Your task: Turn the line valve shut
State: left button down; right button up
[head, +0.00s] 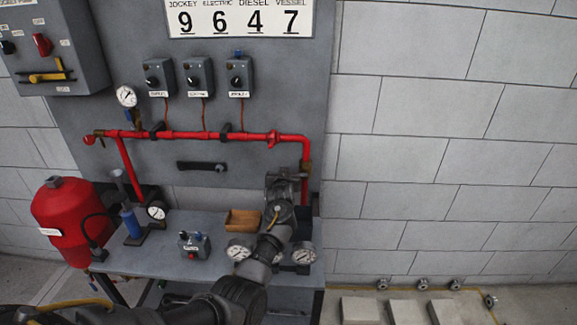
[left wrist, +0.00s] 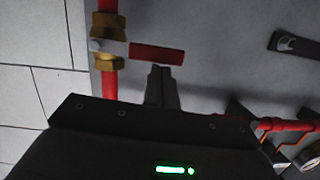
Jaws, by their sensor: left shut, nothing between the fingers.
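The line valve (left wrist: 104,48) is a brass body on the vertical red pipe. In the left wrist view its red lever (left wrist: 157,53) sticks out sideways, across the pipe. In the head view a little of the brass valve (head: 306,171) shows at the right end of the pipework; my gripper hides the lever there. My left gripper (left wrist: 163,72) is shut and empty, its fingertips close to the lever near its free end; I cannot tell whether they touch. It also shows in the head view (head: 298,178). My right gripper is not in view.
A red horizontal pipe (head: 190,134) runs along the grey panel. Below is a grey bench (head: 165,258) with gauges, a wooden box (head: 243,221) and a small switch box (head: 194,245). A red tank (head: 70,222) stands left. The block wall at right is clear.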

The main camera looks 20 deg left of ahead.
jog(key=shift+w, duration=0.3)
